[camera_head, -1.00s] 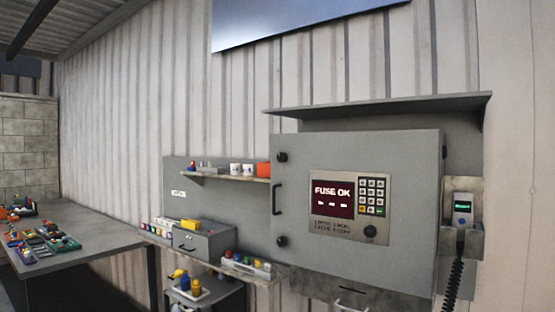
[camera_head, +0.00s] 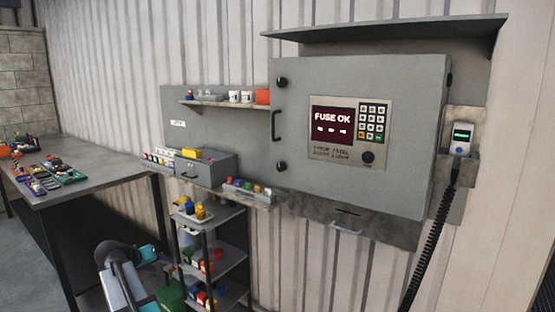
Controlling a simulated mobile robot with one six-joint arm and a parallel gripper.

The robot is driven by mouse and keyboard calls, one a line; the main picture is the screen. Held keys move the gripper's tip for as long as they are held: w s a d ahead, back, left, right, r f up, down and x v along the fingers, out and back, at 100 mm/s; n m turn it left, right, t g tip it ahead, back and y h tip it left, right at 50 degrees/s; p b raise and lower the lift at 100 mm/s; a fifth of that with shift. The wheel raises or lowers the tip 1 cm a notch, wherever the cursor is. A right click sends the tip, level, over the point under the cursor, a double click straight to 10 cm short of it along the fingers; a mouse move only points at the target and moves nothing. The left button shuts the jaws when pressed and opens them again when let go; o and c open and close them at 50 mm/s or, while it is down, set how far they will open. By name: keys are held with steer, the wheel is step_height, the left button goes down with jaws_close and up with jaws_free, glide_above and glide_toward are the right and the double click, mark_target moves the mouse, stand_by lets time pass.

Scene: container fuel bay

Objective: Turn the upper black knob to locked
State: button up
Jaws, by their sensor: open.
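The upper black knob (camera_head: 282,82) is a small round knob near the top left of the grey cabinet door (camera_head: 400,85). A lower black knob (camera_head: 281,167) sits near the door's bottom left, below a dark pull handle (camera_head: 276,125). Both knobs are too small to read their turn, and no lock marking is readable. The door looks shut. Part of my arm shows at the bottom left, well below and left of the cabinet. My gripper's fingers cannot be made out, and nothing touches the upper knob.
A hood (camera_head: 400,30) juts out above. A corded handset (camera_head: 461,137) hangs at right. A shelf (camera_head: 222,104) and rack (camera_head: 225,221) stand left. The space before the door is clear.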

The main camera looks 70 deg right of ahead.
steer(key=s+d+r+m+g+h, duration=0.15)
steer(key=s+d+r, duration=0.3)
steer(key=r, duration=0.55)
steer(key=s+d+r+m+h, duration=0.25)
steer(key=d+r, duration=0.25)
steer(key=r, duration=0.6)
steer(key=s+d+r+m+h, duration=0.1)
steer(key=s+d+r, duration=0.35)
steer(key=r, duration=0.55)
steer(key=m+g+h, duration=0.3)
steer(key=m+g, duration=0.2)
steer(key=m, duration=0.1)
glide_toward(280, 83)
steer(key=a, duration=0.6)
steer(key=shift+w+d+t+p, duration=0.25)
steer(key=shift+w+p, duration=0.1)
steer(key=shift+w, duration=0.2)
steer(key=p+x, duration=0.3)
steer(key=x, duration=1)
steer(key=shift+s+d+r+p, duration=0.1)
steer(key=shift+d+p, duration=0.25)
steer(key=shift+c, duration=0.5)
